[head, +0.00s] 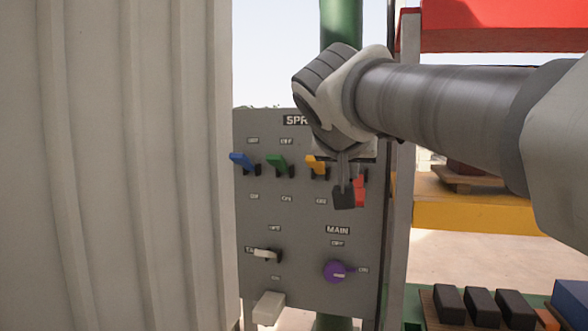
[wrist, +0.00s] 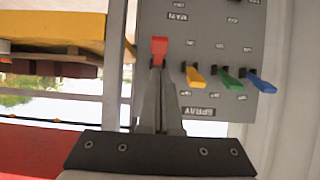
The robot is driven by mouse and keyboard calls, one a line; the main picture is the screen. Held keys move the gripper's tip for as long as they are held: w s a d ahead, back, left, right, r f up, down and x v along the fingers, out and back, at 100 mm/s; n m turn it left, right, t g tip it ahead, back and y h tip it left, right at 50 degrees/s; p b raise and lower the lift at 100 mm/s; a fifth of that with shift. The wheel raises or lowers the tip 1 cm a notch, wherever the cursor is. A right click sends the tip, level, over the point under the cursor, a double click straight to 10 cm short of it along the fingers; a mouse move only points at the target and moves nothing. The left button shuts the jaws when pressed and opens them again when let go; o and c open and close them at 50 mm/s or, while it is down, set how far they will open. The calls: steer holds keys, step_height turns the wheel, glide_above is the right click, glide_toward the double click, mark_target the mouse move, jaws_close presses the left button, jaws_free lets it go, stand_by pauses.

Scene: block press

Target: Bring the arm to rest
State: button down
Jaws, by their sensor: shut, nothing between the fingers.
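My gripper (head: 344,197) is shut and empty, its dark fingertips pointing down in front of the grey control panel (head: 300,225). The red lever (head: 360,191) is just right of the fingertips and partly hidden by them. Its handle sits lower than those of the blue lever (head: 241,160), green lever (head: 277,162) and yellow lever (head: 315,163). In the wrist view the closed fingers (wrist: 160,78) end close to the red lever (wrist: 160,46). I cannot tell whether they touch it. My arm reaches in from the right.
A pale ribbed wall (head: 120,165) fills the left. Lower on the panel are a white lever (head: 264,254), a purple knob (head: 335,271) and a pale block (head: 268,308). A yellow shelf (head: 460,203) and red beam (head: 505,22) stand right. Black blocks (head: 480,304) lie lower right.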

steer(key=s+d+f+n+g+y, duration=0.2)
steer(key=s+f+g, duration=0.1)
steer(key=s+f, duration=0.95)
steer(key=s+d+f+n+g+y, duration=0.1)
steer(key=s+f+g+y, duration=0.15)
steer(key=s+f, duration=1)
step_height(320, 180, up, 17)
steer(key=w+p, duration=0.2)
steer(key=p, duration=1.8)
steer(key=shift+w+n+h, duration=0.15)
steer(key=shift+n+h, duration=0.15)
steer(key=shift+h, duration=0.05)
